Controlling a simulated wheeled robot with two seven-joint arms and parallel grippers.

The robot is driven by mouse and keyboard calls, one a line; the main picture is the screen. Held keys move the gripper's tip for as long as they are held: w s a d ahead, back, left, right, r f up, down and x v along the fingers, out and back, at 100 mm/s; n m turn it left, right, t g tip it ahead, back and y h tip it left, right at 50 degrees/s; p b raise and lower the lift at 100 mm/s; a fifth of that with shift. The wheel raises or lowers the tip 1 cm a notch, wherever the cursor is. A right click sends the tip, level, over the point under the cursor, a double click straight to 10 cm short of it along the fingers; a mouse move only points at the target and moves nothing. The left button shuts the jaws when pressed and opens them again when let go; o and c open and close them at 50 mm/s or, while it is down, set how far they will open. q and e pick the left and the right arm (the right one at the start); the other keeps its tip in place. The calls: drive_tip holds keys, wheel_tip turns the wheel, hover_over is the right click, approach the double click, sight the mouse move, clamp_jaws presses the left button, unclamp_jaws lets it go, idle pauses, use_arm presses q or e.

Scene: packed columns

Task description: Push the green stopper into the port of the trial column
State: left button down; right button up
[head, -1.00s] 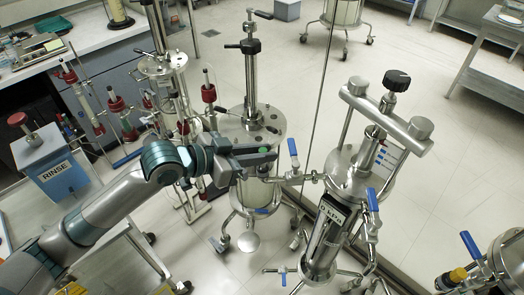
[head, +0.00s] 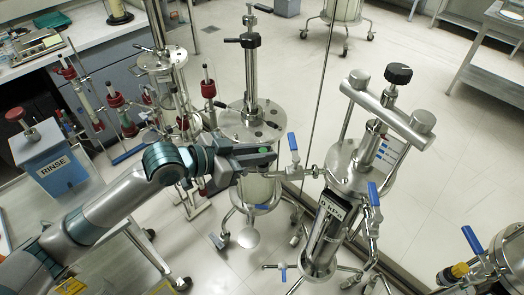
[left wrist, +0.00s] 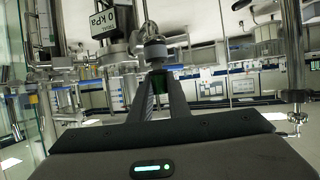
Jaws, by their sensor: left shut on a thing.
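The green stopper (left wrist: 160,78) is between the fingertips of my left gripper (left wrist: 160,88), which is shut on it. In the head view the left gripper (head: 268,157) is level, pointing right. A steel fitting (left wrist: 155,50) stands directly past the stopper in the left wrist view; whether they touch I cannot tell. In the head view the side fitting (head: 302,172) joins the right-hand column (head: 350,170), just right of the fingertips. That column carries a "0 kPa" display (head: 332,210), also seen upside down in the left wrist view (left wrist: 103,20). My right gripper is out of view.
A blue-handled valve (head: 293,145) stands upright by the fitting, close to the fingertips. Another steel column (head: 250,90) stands behind the gripper. Glass columns with red caps (head: 120,110) and a blue RINSE box (head: 50,165) are at left. Open floor lies beyond.

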use_arm(q)
drive_tip(key=shift+f, duration=0.15)
drive_tip(key=c, duration=1.6)
unclamp_jaws()
drive_tip(key=shift+s+a+b, duration=0.2)
drive_tip(key=shift+a+b, duration=0.1)
drive_tip(key=shift+a, duration=0.15)
drive_tip(key=shift+r+b+v, duration=0.15)
drive_tip(key=shift+b+v, duration=1.25)
drive_tip(key=shift+v, duration=2.75)
drive_tip(key=shift+r+b+v, duration=0.1)
drive_tip(key=shift+b+v, duration=1.3)
drive_tip(key=shift+v, duration=2.7)
drive_tip(key=shift+d, duration=0.1)
